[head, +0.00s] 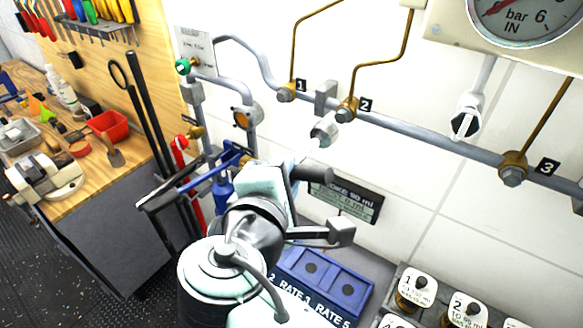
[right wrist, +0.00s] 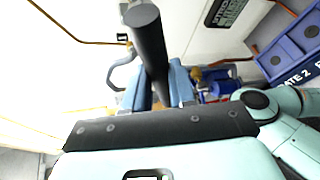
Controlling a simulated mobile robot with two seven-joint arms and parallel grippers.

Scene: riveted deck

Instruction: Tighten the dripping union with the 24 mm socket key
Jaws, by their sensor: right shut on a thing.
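My right gripper (head: 265,180) is in the middle of the head view, in front of the pipe wall. It is shut on a dark cylindrical bar (head: 311,173), which looks like the handle of the socket key. In the right wrist view the bar (right wrist: 149,45) sticks up from between the fingers (right wrist: 155,95); its working end is hidden. Unions on the grey pipe carry the labels 1 (head: 286,92), 2 (head: 346,110) and 3 (head: 513,170). The gripper is below unions 1 and 2, apart from them. I cannot make out a drip. My left gripper is not in view.
A pressure gauge (head: 520,12) hangs at the upper right. A blue rate box (head: 320,285) and a holder of numbered, tagged parts (head: 437,290) stand below. A wooden workbench (head: 50,205) with tools and a red bin (head: 108,126) is at the left. Thin brown lines rise from the unions.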

